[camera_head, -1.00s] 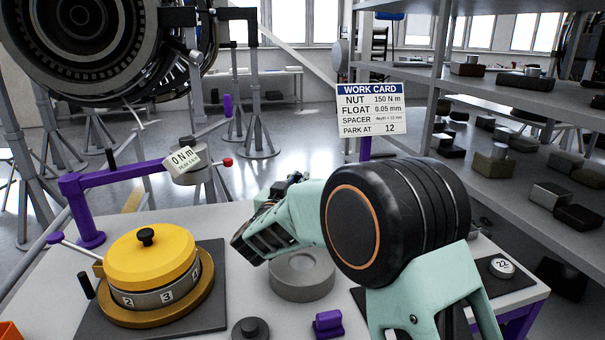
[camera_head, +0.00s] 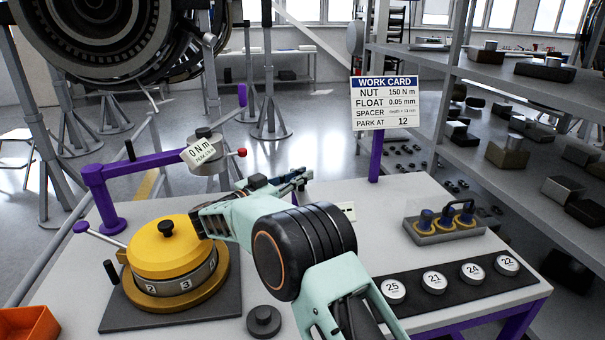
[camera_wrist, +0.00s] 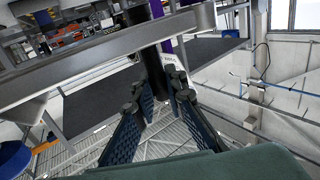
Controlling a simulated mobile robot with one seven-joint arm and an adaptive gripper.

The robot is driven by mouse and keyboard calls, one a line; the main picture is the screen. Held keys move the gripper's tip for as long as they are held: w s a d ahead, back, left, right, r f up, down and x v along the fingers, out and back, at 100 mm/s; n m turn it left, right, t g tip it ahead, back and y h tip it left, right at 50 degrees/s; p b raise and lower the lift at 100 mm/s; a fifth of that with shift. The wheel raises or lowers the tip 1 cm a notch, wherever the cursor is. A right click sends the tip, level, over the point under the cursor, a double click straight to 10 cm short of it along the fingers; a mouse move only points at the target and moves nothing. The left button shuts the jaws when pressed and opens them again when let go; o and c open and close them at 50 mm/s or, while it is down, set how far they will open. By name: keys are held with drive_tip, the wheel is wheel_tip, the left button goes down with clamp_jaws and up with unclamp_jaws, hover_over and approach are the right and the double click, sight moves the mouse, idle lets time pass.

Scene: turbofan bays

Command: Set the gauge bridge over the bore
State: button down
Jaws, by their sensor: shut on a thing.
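In the wrist view my gripper (camera_wrist: 158,100) has its dark ribbed fingers shut on the gauge bridge (camera_wrist: 95,62). The bridge is a long grey bar with a block at each end, crossing the picture at a tilt. A purple part and a small white readout show near the fingertips. In the head view my arm is over the bench and hides most of the gripper and bridge. A small white label (camera_head: 347,211) shows just past my arm. I see no open bore now; the bench patch behind my wrist is hidden.
A yellow-capped drum (camera_head: 165,250) stands on a dark mat at left, with a purple arm (camera_head: 150,163) behind it. At right are a tray of blue-topped parts (camera_head: 445,229) and a dark strip (camera_head: 450,292) with numbered discs. A work card (camera_head: 384,103) stands behind.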

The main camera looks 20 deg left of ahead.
idle(0.4)
drive_tip(key=c, duration=1.9)
unclamp_jaws()
drive_tip(key=shift+c, duration=0.2)
drive_tip(key=v, duration=0.7)
drive_tip(key=shift+s+a, duration=0.2)
